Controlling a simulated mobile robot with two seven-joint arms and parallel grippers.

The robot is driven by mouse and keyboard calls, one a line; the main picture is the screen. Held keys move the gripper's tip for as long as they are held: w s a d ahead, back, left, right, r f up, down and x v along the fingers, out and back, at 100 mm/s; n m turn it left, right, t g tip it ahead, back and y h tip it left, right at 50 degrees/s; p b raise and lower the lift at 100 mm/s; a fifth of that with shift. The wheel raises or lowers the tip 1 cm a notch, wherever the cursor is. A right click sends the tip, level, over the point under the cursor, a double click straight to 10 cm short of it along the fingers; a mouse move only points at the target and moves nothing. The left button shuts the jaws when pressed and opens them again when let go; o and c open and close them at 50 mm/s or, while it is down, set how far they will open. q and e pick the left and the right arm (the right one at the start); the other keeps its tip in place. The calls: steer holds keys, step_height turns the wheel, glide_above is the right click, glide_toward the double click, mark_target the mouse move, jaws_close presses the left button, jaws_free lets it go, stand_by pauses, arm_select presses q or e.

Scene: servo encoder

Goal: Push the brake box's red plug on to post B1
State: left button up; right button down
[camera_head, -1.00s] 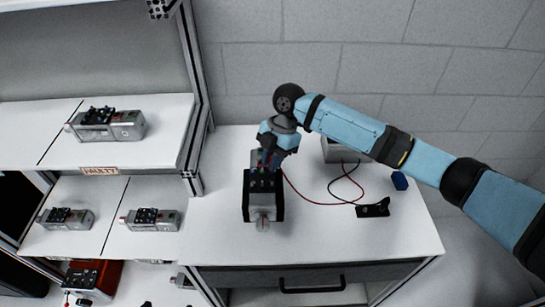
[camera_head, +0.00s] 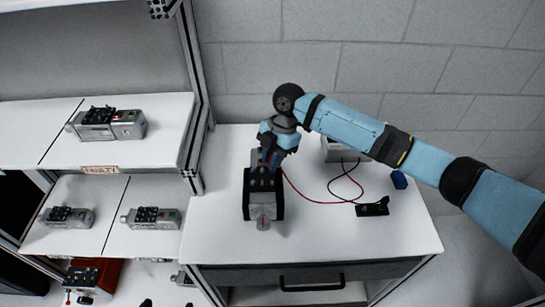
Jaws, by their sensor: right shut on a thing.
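A grey servo motor (camera_head: 263,212) sits in a black cradle on the white bench, with a dark terminal block with small coloured spots on its top. The brake box (camera_head: 333,150) is a grey box at the back of the bench, partly hidden behind my right arm. A red lead (camera_head: 312,201) runs from it to my right gripper (camera_head: 268,160), which is at the far end of the terminal block. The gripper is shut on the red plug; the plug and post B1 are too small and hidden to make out. My left gripper is not in view.
A black lead ends at a dark clip-like piece (camera_head: 373,207) on the bench's right. A small blue object (camera_head: 399,179) lies behind it. A shelf rack (camera_head: 120,165) with several motors stands at left, one shelf labelled FAULTY. The bench's front right is clear.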

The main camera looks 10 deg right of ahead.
steer(key=shift+f, duration=0.15)
steer(key=c, duration=1)
jaws_free()
steer(key=shift+r+p, duration=1.2)
steer(key=shift+r, duration=0.3)
step_height(320, 180, up, 2)
steer(key=shift+p, duration=0.4)
steer(key=shift+r, duration=1)
